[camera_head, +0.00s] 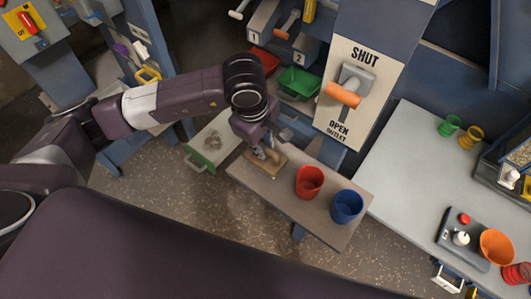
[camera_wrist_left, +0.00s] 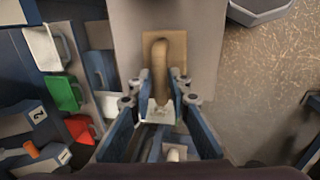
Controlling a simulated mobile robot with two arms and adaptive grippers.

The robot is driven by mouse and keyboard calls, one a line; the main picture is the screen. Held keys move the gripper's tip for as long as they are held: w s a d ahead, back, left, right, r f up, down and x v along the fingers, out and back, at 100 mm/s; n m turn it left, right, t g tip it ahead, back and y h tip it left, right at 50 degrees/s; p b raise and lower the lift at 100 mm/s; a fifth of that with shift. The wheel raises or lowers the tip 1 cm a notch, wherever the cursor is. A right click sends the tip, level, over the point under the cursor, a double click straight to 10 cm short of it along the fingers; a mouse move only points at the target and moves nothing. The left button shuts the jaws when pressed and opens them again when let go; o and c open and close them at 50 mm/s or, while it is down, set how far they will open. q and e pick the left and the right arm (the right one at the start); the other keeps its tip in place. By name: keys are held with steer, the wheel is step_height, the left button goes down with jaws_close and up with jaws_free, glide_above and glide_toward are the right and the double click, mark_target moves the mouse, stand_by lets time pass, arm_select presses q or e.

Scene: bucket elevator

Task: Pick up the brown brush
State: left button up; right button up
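The brown brush (camera_head: 281,159) has a tan block and an arched brown handle. It lies at the left end of a small grey-brown table (camera_head: 258,181). In the left wrist view the brush handle (camera_wrist_left: 161,55) stands up between the fingers of my left gripper (camera_wrist_left: 161,82). My left gripper (camera_head: 265,151) reaches down over the brush from above. Its fingers look parted, one on each side of the handle, with no clear grip seen. The gripper hides part of the brush in the head view. My right gripper is not in view.
A red cup (camera_head: 309,183) and a blue cup (camera_head: 347,206) stand on the table right of the brush. A lever panel marked SHUT and OPEN (camera_head: 361,92) rises behind. Green (camera_head: 300,83) and red bins sit behind. A larger grey table (camera_head: 415,165) is at right.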

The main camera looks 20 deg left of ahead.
mark_target(265, 147)
arm_select(q)
steer(key=shift+w+d+f, duration=0.1)
steer(key=shift+f, duration=0.6)
jaws_close()
step_height(265, 147, up, 20)
steer(key=b, duration=0.3)
steer(key=shift+b, duration=0.3)
